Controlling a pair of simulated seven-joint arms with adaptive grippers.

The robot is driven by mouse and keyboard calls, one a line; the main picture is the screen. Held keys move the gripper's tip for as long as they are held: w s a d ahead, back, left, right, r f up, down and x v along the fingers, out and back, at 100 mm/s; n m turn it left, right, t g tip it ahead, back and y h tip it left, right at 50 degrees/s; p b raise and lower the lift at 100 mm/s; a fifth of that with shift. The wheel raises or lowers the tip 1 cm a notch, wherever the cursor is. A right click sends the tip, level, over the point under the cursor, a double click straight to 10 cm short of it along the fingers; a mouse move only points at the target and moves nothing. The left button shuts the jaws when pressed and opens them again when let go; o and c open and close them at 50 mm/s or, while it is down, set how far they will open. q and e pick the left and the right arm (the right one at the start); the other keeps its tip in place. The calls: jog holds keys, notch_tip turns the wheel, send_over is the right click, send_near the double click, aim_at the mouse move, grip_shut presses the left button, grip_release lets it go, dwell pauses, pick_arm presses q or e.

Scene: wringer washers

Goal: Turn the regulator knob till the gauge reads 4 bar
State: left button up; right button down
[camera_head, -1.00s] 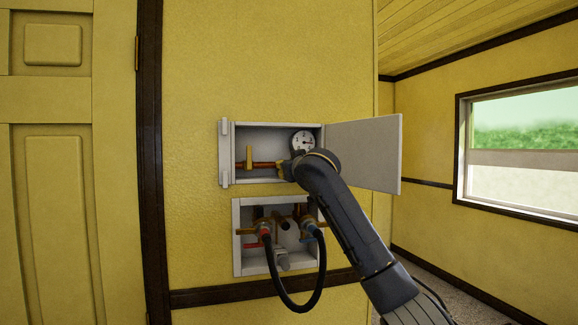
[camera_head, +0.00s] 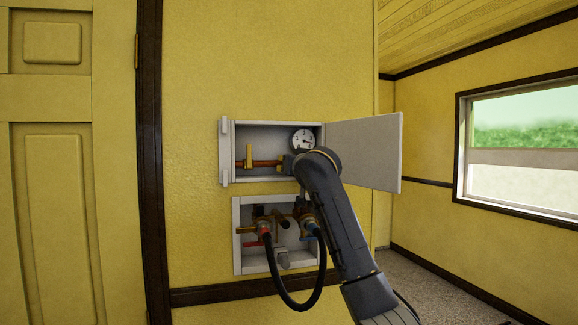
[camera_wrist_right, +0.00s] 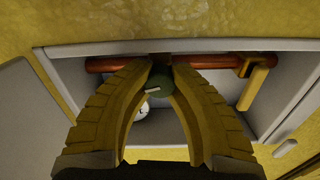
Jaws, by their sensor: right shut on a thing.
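The round white pressure gauge (camera_head: 302,139) sits in the upper open wall box, above my right wrist. Its needle shows, but the figures are too small to read. In the right wrist view part of its white face (camera_wrist_right: 141,111) shows behind the left finger. The regulator knob (camera_wrist_right: 160,88) is dark green with a pale mark. My right gripper (camera_wrist_right: 162,73) is shut on it, with a finger on each side. In the head view my own arm hides the knob and the fingertips. My left gripper is not in view.
The upper box (camera_head: 278,181) has its grey door (camera_head: 365,152) swung open to the right, close to my arm. A copper pipe with a brass valve handle (camera_head: 249,157) lies left of the knob. Below, a second box (camera_head: 236,255) holds taps and a looping black hose (camera_head: 287,301).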

jog(key=c, duration=1.4)
grip_release()
jog(key=shift+s+d+r, duration=0.15)
jog(key=shift+s+r, duration=0.1)
jog(key=shift+r, duration=0.35)
jog(key=shift+c, duration=0.2)
jog(key=shift+o, duration=1.3)
jog(key=shift+f, duration=0.1)
jog(key=shift+o, duration=0.4)
jog(key=shift+f, duration=0.15)
jog(key=shift+f, duration=0.1)
jog(key=v, duration=1.2)
